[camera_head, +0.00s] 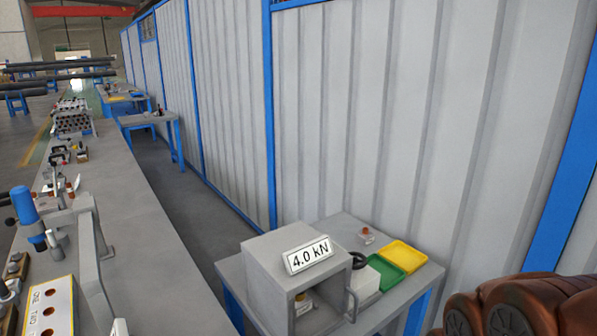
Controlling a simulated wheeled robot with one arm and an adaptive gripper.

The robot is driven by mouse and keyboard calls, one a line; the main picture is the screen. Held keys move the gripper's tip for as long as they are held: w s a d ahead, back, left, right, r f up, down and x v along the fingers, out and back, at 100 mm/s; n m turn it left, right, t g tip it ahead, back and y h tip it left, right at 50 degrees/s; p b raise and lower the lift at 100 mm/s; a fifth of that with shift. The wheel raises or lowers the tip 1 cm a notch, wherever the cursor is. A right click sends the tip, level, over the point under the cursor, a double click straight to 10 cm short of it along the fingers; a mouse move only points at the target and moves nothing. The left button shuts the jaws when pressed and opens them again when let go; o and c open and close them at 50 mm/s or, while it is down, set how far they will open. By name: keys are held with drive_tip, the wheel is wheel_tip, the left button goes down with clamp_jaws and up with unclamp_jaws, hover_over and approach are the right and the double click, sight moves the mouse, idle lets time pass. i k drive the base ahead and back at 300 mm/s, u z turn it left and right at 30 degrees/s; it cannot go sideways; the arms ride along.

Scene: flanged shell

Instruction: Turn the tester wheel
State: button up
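The tester is a grey box (262,262) with a white "4.0 kN" label (307,255), standing on a blue-legged table at the bottom centre. A dark, ring-shaped part (357,259) shows at the tester's right side and looks like its wheel; it is small and partly hidden by the box. The tester's open front holds a small pale and yellowish item (303,304). My gripper is not in view, so its distance from the wheel and whether it is open cannot be seen.
Right of the tester, the table holds a green tray (385,271), a yellow tray (402,256) and a small reddish part (366,232). A long grey bench (120,215) with tools runs along the left. A corrugated wall (400,110) stands behind. Bare floor (185,205) lies between.

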sight(356, 259)
drive_tip(key=z, duration=1.55)
drive_tip(key=i, duration=0.85)
drive_tip(key=u, duration=2.9)
